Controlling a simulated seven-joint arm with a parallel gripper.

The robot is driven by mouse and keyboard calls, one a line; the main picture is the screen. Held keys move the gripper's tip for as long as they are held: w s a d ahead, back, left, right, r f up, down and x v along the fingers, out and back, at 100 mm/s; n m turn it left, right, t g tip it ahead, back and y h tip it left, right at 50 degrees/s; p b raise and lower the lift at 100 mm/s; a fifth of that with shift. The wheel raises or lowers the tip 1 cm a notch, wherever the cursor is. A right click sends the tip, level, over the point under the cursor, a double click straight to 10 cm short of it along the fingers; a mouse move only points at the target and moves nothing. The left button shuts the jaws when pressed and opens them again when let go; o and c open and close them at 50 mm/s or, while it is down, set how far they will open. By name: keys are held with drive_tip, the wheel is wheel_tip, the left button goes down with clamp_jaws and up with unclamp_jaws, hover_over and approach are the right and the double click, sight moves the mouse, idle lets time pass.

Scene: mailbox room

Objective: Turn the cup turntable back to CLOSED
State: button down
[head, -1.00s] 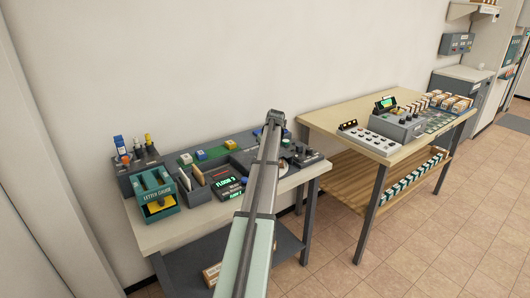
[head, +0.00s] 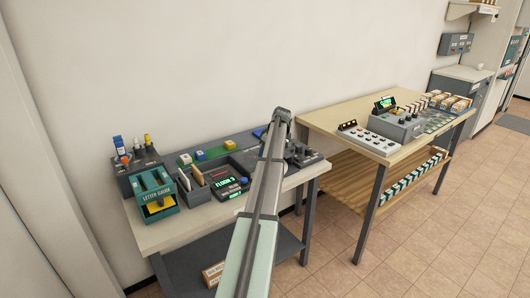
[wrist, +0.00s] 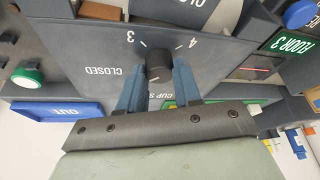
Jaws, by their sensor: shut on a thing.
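A dark round knob (wrist: 159,64) stands on a dark grey panel (wrist: 90,48) in the wrist view, where the lettering appears upside down. The panel carries the marks "3", "4" and "CLOSED", and the start of a "CUP S" label shows below the knob, partly covered. A small pale mark shows on the knob; I cannot tell which label it points to. My gripper (wrist: 159,82) has its two blue fingers on either side of the knob and is shut on it. In the head view my arm hides the knob and my gripper.
A green button (wrist: 27,78), a blue "OUT" tray (wrist: 57,110) and a "FLOOR 3" display (wrist: 290,43) surround the panel. In the head view, a teal letter gauge (head: 155,194) stands on the near table (head: 160,235). A second table (head: 330,116) with a control box stands to the right.

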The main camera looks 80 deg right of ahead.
drive_tip(key=shift+n+y, duration=0.3)
drive_tip(key=shift+n, duration=0.3)
idle(0.3)
drive_tip(key=c, duration=0.8)
unclamp_jaws()
drive_tip(key=shift+r, duration=0.1)
drive_tip(key=v, duration=1.3)
drive_tip(key=shift+s+a+r, duration=0.1)
drive_tip(key=shift+s+r, duration=0.1)
drive_tip(key=shift+r, duration=0.05)
